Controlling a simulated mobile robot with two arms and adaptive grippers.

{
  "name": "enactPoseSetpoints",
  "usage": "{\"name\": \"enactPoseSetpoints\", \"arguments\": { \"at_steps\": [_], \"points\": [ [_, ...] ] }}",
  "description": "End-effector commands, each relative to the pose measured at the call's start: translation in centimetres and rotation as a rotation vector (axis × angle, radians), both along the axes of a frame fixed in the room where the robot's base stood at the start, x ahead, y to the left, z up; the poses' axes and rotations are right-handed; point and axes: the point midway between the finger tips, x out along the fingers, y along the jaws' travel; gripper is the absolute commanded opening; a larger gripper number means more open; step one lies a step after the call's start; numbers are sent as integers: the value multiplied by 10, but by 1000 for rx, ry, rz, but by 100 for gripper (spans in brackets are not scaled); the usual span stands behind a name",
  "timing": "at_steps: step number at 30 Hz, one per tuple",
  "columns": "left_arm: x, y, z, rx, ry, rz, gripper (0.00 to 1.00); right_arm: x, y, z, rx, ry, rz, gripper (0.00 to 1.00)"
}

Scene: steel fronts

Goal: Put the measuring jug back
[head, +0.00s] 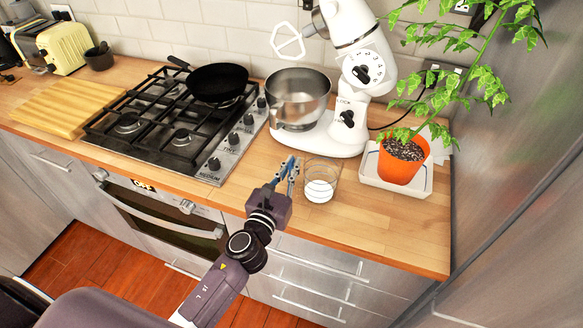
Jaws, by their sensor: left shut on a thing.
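The measuring jug (320,188) is a clear glass vessel with white markings. It stands upright on the wooden counter, near the front edge, in front of the stand mixer. My left gripper (291,170) is at the jug's left side, with its fingers shut on it. The exact contact between the fingers and the jug is too small to make out. My right gripper is not in view.
A white stand mixer (352,85) with a steel bowl (298,97) stands behind the jug. A potted plant (403,162) in a white tray (367,178) is to the right. A gas hob (165,128) with a black pan (217,83) is left. The front right counter is clear.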

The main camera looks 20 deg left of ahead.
Motion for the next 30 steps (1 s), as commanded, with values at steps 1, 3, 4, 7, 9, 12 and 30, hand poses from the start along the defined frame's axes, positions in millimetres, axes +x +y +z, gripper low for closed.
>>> {"name": "enactPoseSetpoints", "arguments": {
  "at_steps": [1,3,4,7,9,12,30],
  "points": [
    [0,0,2,-1,-3,0,0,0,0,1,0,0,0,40],
    [0,0,2,-1,-3,0,0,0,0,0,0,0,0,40],
    [0,0,1,-1,-3,0,0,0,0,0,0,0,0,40],
    [0,0,-3,-1,-3,0,0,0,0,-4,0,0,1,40],
    [0,0,-2,0,0,0,13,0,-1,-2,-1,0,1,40],
    [0,0,-2,0,0,0,23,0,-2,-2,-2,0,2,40],
    [-35,1,-2,1,1,-2,23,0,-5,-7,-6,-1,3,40]
  ]
}}
